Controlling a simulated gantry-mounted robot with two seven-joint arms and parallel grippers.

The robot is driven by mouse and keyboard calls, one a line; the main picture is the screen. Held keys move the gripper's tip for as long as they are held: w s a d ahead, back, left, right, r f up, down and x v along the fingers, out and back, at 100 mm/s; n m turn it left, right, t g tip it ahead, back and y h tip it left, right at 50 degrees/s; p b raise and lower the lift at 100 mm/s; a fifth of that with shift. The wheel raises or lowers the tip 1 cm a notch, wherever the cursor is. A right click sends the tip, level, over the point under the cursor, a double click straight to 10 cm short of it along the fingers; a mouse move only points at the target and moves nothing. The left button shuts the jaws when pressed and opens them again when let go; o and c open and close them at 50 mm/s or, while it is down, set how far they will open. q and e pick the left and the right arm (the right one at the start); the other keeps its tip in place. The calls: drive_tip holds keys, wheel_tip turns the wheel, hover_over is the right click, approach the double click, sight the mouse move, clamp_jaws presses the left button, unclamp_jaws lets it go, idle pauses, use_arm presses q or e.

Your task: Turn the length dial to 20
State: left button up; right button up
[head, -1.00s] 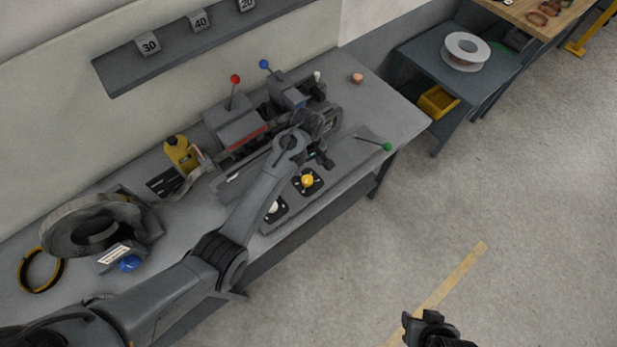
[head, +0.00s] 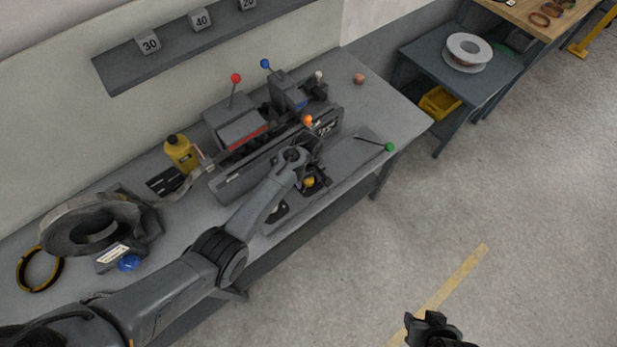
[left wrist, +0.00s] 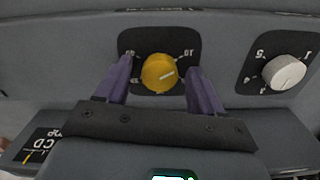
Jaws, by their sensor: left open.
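The yellow dial (head: 308,182) sits on the front of the grey machine on the bench, partly hidden by my left arm. In the left wrist view the yellow dial (left wrist: 159,72) lies on a black scale plate. Its pale mark points right and slightly up, roughly toward a label that looks like 10; other labels are too small to read surely. My left gripper (left wrist: 158,68) is open, with one purple finger on each side of the dial; contact cannot be told. It also shows over the dial in the head view (head: 310,163). My right gripper (head: 430,325) is at the bottom edge, its jaws unclear.
A white dial (left wrist: 284,72) is right of the yellow one. Levers with red (head: 236,78), blue (head: 265,63), orange (head: 308,120) and green (head: 390,147) knobs rise around the machine. A yellow bottle (head: 178,152) and a large grey ring (head: 92,226) stand to the left.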

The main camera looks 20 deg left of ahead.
use_arm(q)
drive_tip(key=shift+c, duration=0.3)
drive_tip(key=c, duration=1)
